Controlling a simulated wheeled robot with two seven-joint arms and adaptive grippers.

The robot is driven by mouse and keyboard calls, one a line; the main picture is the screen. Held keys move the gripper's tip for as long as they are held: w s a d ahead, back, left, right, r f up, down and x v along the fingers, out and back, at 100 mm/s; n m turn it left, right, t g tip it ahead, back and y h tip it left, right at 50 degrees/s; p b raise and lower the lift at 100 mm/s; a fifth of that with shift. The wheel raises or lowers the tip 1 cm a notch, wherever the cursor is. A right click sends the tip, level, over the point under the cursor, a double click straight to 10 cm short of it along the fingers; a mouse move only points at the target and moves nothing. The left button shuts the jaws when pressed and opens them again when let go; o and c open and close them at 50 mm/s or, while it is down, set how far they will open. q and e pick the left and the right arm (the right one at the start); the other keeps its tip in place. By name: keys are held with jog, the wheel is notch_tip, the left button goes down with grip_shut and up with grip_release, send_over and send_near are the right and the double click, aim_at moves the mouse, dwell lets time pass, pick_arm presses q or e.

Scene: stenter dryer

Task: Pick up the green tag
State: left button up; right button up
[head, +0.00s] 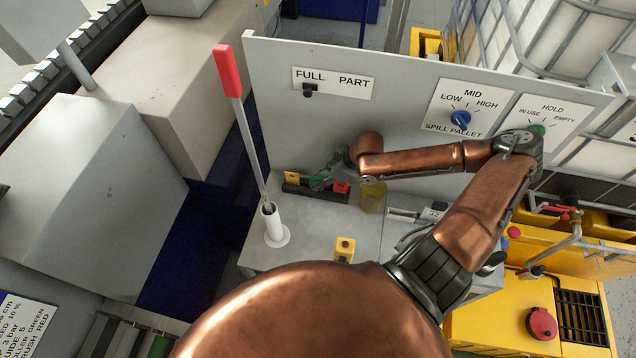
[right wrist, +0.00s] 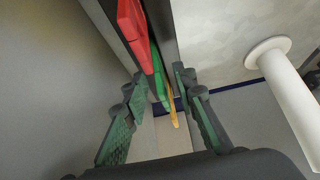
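The green tag (right wrist: 161,90) stands in a dark rack between a red tag (right wrist: 135,35) and a yellow tag (right wrist: 173,108) in the right wrist view. My right gripper (right wrist: 157,82) is open, with one finger on each side of the row of tags around the green one. I cannot tell whether a finger touches it. In the head view my right gripper (head: 323,178) is at the rack, between the yellow and red tags, and largely covers the green tag's place. My left gripper is not in view.
The dark rack (head: 311,193) sits on a grey bench (head: 320,225) below an upright panel (head: 400,75) with knobs. A red-handled lever (head: 229,72) in a white socket (head: 272,222) stands left of the rack. A yellowish jar (head: 373,197) stands to its right.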

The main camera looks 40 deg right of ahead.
jog(key=shift+w+a+f, duration=0.15)
jog(key=shift+f, duration=0.1)
grip_shut()
jog(key=shift+r, duration=0.15)
dwell(0.4)
